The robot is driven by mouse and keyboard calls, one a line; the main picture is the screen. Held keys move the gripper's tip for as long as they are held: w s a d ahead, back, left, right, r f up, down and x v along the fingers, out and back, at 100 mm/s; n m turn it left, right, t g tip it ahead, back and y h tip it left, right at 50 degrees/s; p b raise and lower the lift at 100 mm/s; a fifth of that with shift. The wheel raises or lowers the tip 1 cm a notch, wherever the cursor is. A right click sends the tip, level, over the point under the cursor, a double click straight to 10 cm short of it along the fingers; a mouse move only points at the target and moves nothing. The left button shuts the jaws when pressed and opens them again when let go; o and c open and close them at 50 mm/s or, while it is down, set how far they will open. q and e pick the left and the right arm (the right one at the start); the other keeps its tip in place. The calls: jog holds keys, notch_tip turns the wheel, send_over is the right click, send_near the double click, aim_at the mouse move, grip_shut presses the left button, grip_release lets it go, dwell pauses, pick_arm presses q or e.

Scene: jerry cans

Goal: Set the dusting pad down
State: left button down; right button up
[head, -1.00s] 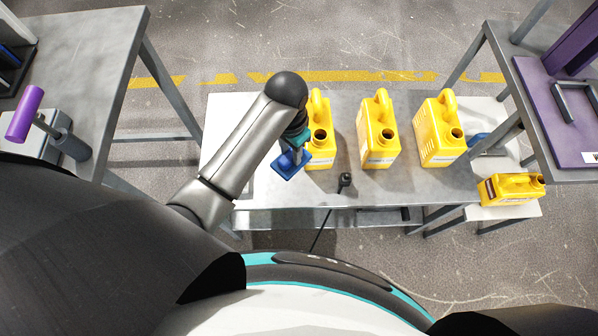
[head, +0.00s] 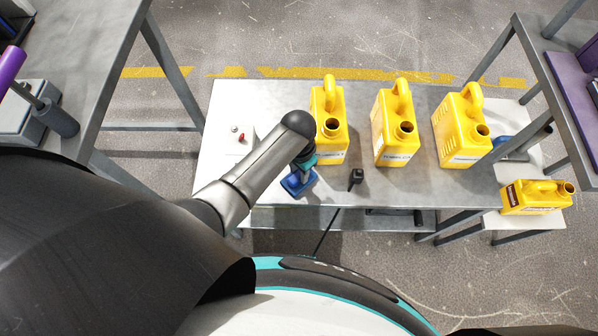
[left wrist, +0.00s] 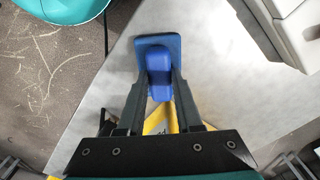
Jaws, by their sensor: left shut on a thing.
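The blue dusting pad (head: 295,184) is in my left gripper (head: 303,168), over the front part of the grey table, near its front edge. In the left wrist view the two dark fingers of the left gripper (left wrist: 161,88) are closed on the pad's blue grip block, and the flat pad (left wrist: 148,42) shows beyond it. The grey table top (head: 264,99) lies beneath. I cannot tell whether the pad touches it. My right gripper is not in view.
Yellow jerry cans (head: 329,100) (head: 389,132) (head: 457,127) stand in a row on the table. A small black object (head: 356,177) is right of the pad. A white box with a red button (head: 238,138) is left of my arm. Another yellow can (head: 532,197) lies on a low stand at right.

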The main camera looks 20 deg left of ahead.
aim_at(299, 174)
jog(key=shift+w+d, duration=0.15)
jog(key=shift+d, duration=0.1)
pick_arm(q)
jog(key=c, duration=0.6)
grip_release()
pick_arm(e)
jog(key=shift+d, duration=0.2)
pick_arm(q)
notch_tip(299, 174, up, 12)
jog(key=p, duration=0.5)
jog(key=shift+p, duration=0.4)
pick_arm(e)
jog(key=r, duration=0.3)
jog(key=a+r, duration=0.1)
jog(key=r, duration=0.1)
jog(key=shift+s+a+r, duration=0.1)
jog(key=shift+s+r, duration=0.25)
